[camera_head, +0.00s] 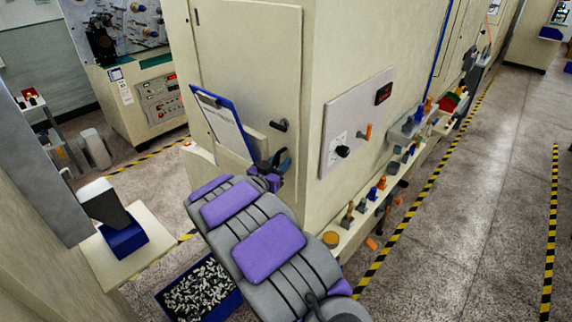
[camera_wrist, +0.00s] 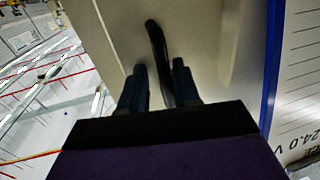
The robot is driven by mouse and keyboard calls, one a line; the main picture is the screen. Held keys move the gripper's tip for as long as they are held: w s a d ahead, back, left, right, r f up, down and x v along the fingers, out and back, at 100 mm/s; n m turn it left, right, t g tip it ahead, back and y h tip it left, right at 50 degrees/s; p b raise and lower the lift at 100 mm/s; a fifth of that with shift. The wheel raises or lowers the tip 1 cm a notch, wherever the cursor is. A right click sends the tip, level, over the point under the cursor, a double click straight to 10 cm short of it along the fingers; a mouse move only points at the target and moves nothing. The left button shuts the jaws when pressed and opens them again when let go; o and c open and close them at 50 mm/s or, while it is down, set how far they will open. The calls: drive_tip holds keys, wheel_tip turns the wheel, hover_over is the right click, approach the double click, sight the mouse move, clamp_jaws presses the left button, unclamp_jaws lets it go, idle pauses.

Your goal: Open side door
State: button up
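The side door (camera_head: 250,65) is a beige panel on the end of the tall machine cabinet and looks closed. Its small black handle (camera_head: 279,125) is near the door's right edge. My gripper (camera_head: 272,165) is just below the handle, in front of the door. In the wrist view my gripper (camera_wrist: 159,85) is open, with its two dark fingers apart. The black handle (camera_wrist: 156,45) lies lengthwise there, its lower end between the fingers. Gaps show on both sides of it, so it does not look clamped.
A blue-edged clipboard (camera_head: 222,122) hangs on the door, left of the handle. A bin of small pale pieces (camera_head: 200,290) is on the floor below my arm. A spindle ledge (camera_head: 345,240) runs along the cabinet's right side. Open floor (camera_head: 480,180) lies further right.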

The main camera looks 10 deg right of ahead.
drive_tip(key=shift+w+a, duration=0.25)
drive_tip(key=shift+a, duration=0.35)
drive_tip(key=shift+s+a+r, duration=0.15)
drive_tip(key=shift+a, duration=0.25)
drive_tip(key=shift+s, duration=0.75)
drive_tip(key=shift+s+a, duration=0.35)
drive_tip(key=shift+s, duration=0.05)
drive_tip(key=p+v, duration=0.1)
drive_tip(key=v, duration=1.6)
drive_tip(key=shift+a+p, duration=0.3)
drive_tip(key=shift+p, duration=0.05)
drive_tip(key=shift+w, duration=0.2)
